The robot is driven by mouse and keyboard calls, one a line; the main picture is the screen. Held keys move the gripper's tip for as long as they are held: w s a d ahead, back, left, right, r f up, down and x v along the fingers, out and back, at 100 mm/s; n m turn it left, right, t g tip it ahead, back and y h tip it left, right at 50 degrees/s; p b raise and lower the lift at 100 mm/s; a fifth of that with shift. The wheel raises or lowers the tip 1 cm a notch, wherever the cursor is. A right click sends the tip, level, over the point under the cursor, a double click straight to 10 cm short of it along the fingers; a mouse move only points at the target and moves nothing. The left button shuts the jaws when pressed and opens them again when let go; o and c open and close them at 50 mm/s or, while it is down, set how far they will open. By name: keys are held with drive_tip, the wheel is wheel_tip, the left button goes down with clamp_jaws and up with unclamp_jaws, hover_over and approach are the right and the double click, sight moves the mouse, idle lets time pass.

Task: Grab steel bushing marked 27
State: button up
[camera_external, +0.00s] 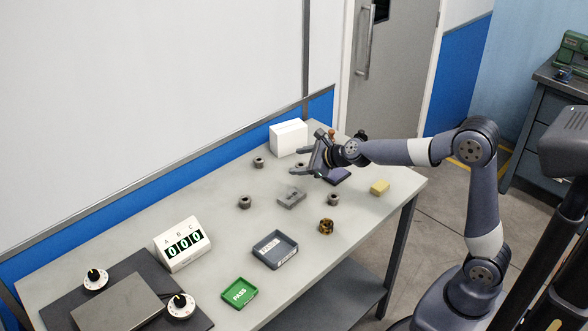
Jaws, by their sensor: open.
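Several small grey ring-shaped bushings stand apart on the grey bench. One (258,162) is at the back left of the group, one (244,202) nearer the left, and one (332,200) to the right of a grey block. Another grey piece (299,166) shows partly behind my gripper's fingers. The number 27 cannot be read on any of them from here. My gripper (298,161) is open, above the back part of the bench, with its fingers pointing left. Nothing shows held between them. A brass-coloured ring (326,226) stands near the front edge.
A white box (288,138) stands at the back. A grey block (291,198), a yellow block (379,188) and a dark blue item (337,177) lie around the bushings. A grey tray (292,256), a green PASS tray (226,303) and a counter (170,266) are farther left.

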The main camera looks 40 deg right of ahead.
drive_tip(key=w+f+m, duration=0.1)
drive_tip(key=w+m, duration=0.1)
drive_tip(key=w+f+m+b, duration=0.1)
drive_tip(key=w+m, duration=0.1)
drive_tip(key=w+f+m+t, duration=0.1)
drive_tip(key=w+m, duration=0.1)
drive_tip(key=shift+w+a+h, duration=0.35)
drive_tip(key=shift+h, duration=0.05)
drive_tip(key=p, duration=0.1)
approach(257, 159)
drive_tip(key=shift+x, duration=0.95)
drive_tip(key=shift+p+x, duration=1.3)
drive_tip(key=shift+x, duration=1.1)
drive_tip(key=shift+w+a+f, duration=0.1)
drive_tip(key=shift+w+f, duration=0.2)
drive_tip(key=shift+w, duration=0.15)
drive_tip(key=shift+c, duration=0.6)
drive_tip(key=c, duration=1)
drive_tip(key=shift+r+p, duration=0.15)
drive_tip(key=shift+p, duration=0.15)
wheel_tip(257, 159, up, 10)
drive_tip(key=p, duration=0.9)
drive_tip(key=shift+s+p, duration=0.1)
drive_tip(key=shift+p, duration=0.25)
